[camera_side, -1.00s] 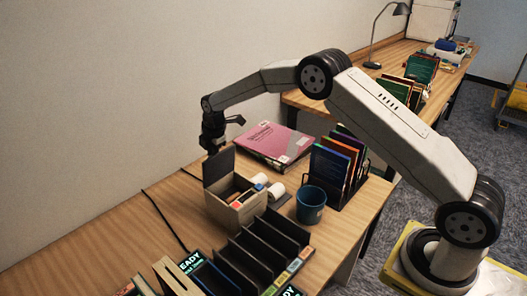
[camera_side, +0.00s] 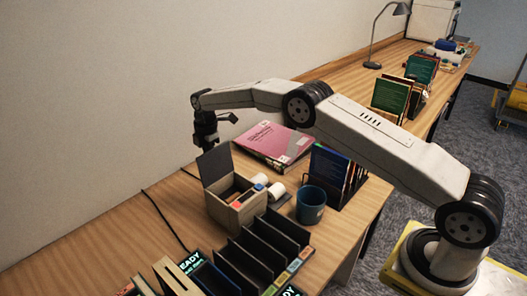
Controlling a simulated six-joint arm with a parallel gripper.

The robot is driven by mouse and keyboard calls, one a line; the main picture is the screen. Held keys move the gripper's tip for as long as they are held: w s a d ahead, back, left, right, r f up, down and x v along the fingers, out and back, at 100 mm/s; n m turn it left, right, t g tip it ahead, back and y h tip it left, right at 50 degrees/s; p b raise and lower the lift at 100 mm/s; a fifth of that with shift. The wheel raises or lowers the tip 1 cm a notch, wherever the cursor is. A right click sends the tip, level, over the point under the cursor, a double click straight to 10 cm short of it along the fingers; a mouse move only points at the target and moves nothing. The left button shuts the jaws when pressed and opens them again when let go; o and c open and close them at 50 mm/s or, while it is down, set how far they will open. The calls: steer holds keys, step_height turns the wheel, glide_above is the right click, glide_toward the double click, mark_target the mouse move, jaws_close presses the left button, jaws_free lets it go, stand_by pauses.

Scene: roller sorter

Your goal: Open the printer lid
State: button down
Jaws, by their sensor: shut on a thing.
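The printer (camera_side: 240,212) is a small tan box on the desk, with a dark opening on top. Its dark grey lid (camera_side: 214,168) stands raised at the back left and leans back toward the wall. My gripper (camera_side: 208,148) points down at the lid's upper edge and is shut on it. The fingertips are small and partly hidden behind the lid.
White rolls (camera_side: 276,190) lie right of the printer, near a blue mug (camera_side: 311,205). A dark slotted sorter (camera_side: 255,250) stands in front. A pink folder (camera_side: 268,142) lies behind, beside a rack of books (camera_side: 335,175).

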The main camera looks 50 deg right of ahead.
steer(key=shift+w, duration=0.55)
steer(key=shift+w+f, duration=0.35)
steer(key=shift+f, duration=0.35)
stand_by(1.0)
steer(key=c, duration=0.7)
jaws_free()
steer(key=shift+f, duration=0.15)
steer(key=shift+s+r, duration=0.1)
steer(key=shift+r, duration=4.55)
